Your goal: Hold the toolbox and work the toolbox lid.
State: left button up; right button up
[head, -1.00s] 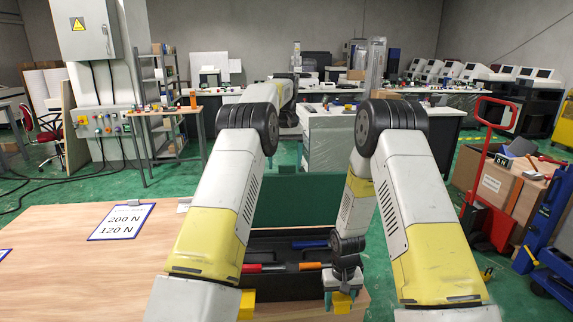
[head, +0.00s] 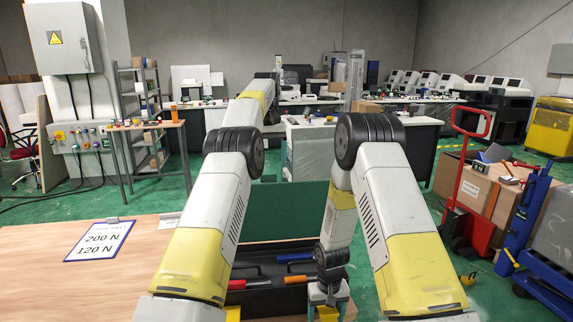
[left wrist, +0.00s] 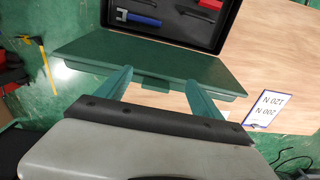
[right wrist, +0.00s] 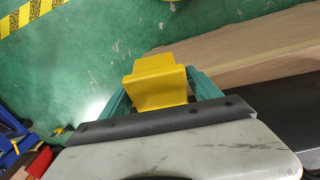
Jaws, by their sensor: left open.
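The open toolbox (head: 262,298) stands on the wooden table with red and blue tools inside. Its green lid (head: 285,215) is raised on the far side. My left gripper (head: 268,178) is mostly hidden behind my arm in the head view, by the lid's upper edge. In the left wrist view, its open fingers (left wrist: 159,78) point at the lid's near edge, with a small latch tab between them; contact is unclear. My right gripper (head: 325,294) is at the toolbox's right side. In the right wrist view, its fingers (right wrist: 158,80) close on a yellow grip piece (right wrist: 155,92).
A red hand truck (head: 470,185) and cardboard boxes (head: 463,180) stand at the right. Workbenches fill the background.

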jog(key=shift+w+a+r, duration=0.1)
jog(key=shift+r, duration=0.05)
